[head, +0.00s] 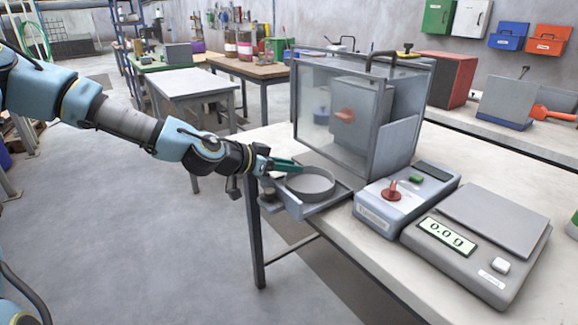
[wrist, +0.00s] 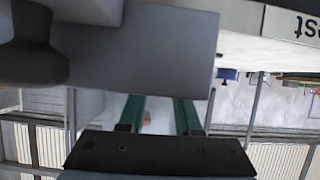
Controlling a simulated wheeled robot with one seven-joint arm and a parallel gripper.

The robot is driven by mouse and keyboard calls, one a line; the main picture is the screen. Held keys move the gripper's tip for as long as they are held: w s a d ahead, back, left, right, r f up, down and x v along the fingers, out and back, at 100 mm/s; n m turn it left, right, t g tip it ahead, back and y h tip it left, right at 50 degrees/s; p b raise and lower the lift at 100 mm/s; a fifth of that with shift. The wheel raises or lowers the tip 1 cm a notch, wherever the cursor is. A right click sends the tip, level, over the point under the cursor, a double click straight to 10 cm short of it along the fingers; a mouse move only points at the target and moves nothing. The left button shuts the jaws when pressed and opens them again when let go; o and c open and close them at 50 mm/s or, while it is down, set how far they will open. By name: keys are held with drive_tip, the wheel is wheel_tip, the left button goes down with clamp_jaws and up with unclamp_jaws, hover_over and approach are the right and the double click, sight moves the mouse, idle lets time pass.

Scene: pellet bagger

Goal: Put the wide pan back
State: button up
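A round, shallow grey pan (head: 310,183) with a raised rim sits on a small grey tray (head: 300,207) at the left end of the bench. I cannot tell for certain whether this is the wide pan. My gripper (head: 298,164) is at the pan's far left rim, its green fingers close to or touching it. In the wrist view the two green fingers stand apart with a clear gap between them. Their tips are hidden behind a flat grey plate (wrist: 140,60), so contact is not visible.
A clear-sided cabinet (head: 340,112) stands just behind the pan. A device with a red knob (head: 391,190) and a scale reading 0.0 g (head: 447,236) stand to the right. The floor to the left of the bench is open; a grey table (head: 192,83) stands behind.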

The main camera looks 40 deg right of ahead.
drive_tip(key=shift+w+a+r, duration=0.1)
drive_tip(key=shift+a+r, duration=0.05)
drive_tip(key=shift+a, duration=0.25)
drive_tip(key=v, duration=0.3)
drive_tip(key=p+v, duration=0.1)
drive_tip(key=v, duration=0.3)
drive_tip(key=shift+r, duration=0.5)
drive_tip(key=p+v, duration=0.2)
drive_tip(key=p, duration=0.1)
drive_tip(key=p+v, duration=0.1)
drive_tip(key=p, duration=0.2)
drive_tip(key=shift+a+f, duration=0.2)
drive_tip(key=shift+a, duration=0.3)
